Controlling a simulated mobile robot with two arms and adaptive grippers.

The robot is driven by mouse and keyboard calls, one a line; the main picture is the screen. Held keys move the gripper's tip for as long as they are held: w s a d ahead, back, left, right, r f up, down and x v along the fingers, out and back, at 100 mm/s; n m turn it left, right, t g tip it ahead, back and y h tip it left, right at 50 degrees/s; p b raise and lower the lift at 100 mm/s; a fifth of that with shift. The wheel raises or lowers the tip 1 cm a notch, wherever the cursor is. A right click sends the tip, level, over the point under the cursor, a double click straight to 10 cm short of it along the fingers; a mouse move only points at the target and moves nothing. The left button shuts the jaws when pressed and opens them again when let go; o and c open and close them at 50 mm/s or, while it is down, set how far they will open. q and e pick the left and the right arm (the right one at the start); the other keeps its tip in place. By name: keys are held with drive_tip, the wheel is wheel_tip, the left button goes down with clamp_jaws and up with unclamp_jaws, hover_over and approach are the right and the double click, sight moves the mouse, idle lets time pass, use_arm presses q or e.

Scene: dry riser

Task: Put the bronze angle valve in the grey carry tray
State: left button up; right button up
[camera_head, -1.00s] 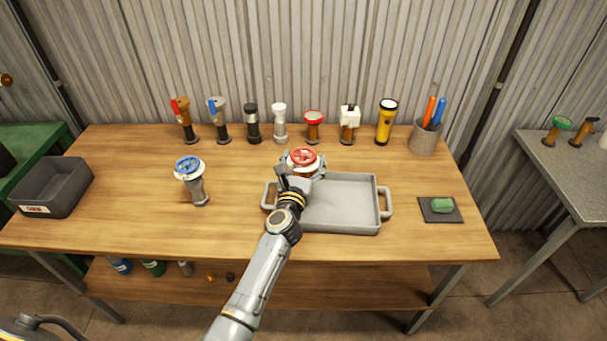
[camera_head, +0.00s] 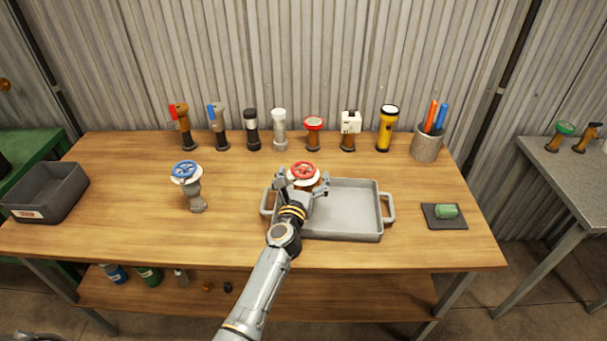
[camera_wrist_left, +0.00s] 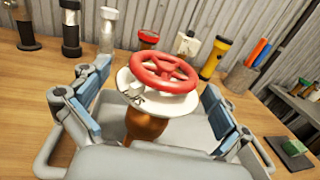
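The bronze angle valve (camera_head: 303,171) has a red handwheel, a white collar and a bronze body. It is over the left end of the grey carry tray (camera_head: 352,208), roughly upright. Its foot is hidden by my gripper, so contact with the tray floor cannot be seen. My left gripper (camera_head: 302,188) is around the valve, its fingers spread. In the left wrist view the valve (camera_wrist_left: 146,127) stands between the fingers (camera_wrist_left: 155,108), with gaps on both sides; the tray (camera_wrist_left: 52,171) lies around it.
A grey valve with a blue handwheel (camera_head: 187,185) stands left of the tray. Several fittings and a yellow flashlight (camera_head: 387,128) line the back, beside a pen cup (camera_head: 426,146). A dark bin (camera_head: 45,193) is far left; a green block on a dark pad (camera_head: 443,222) is right.

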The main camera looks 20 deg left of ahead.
use_arm(q)
drive_tip(key=shift+r, duration=0.15)
drive_tip(key=s+d+p, duration=0.1)
drive_tip(key=s, duration=1.1)
drive_tip(key=shift+d, duration=0.2)
